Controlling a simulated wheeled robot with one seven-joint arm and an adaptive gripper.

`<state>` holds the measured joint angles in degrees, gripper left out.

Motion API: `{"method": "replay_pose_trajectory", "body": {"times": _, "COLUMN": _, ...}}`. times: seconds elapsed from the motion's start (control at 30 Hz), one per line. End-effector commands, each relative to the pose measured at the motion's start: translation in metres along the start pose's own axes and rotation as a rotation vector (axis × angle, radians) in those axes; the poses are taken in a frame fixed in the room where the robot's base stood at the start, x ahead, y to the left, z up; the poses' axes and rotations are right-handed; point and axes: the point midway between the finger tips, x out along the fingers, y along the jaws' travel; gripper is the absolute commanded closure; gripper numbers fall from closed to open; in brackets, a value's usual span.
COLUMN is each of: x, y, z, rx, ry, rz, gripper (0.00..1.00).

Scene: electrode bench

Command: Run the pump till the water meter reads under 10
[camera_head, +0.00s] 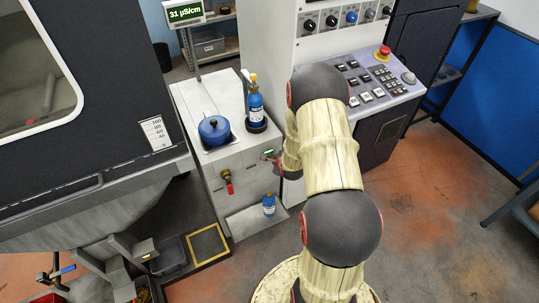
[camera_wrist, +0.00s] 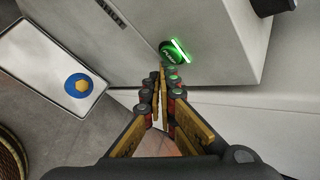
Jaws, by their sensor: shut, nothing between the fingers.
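The water meter (camera_head: 185,13) at the top left of the head view reads 31 µS/cm in green digits. In the wrist view a round green button (camera_wrist: 169,49) sits on the white cabinet front, beside a lit green bar (camera_wrist: 181,51). Its lettering is too small to read surely. My gripper (camera_wrist: 161,80) is shut and empty, its fingertips just short of the button in the picture; I cannot tell whether they touch it. In the head view my gripper (camera_head: 274,162) is at the cabinet (camera_head: 240,172) front, partly hidden by my arm.
A blue pot (camera_head: 214,131) and a blue bottle (camera_head: 256,108) stand on the cabinet. A red-handled valve (camera_head: 228,184) is on its front. A control panel (camera_head: 365,85) with a red button (camera_head: 383,53) is at right.

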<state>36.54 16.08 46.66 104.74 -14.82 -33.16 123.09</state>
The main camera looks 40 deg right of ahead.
Motion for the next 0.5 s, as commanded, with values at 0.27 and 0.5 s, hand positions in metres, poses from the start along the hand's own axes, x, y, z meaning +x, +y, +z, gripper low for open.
{"method": "replay_pose_trajectory", "body": {"times": 0.27, "x": -0.001, "y": 0.001, "z": -0.001, "rx": 0.0, "ry": 0.0, "rz": 0.001, "gripper": 1.0}}
{"method": "replay_pose_trajectory", "body": {"times": 0.5, "x": -0.015, "y": 0.009, "z": -0.01, "rx": 0.001, "ry": 0.001, "rz": 0.001, "gripper": 1.0}}
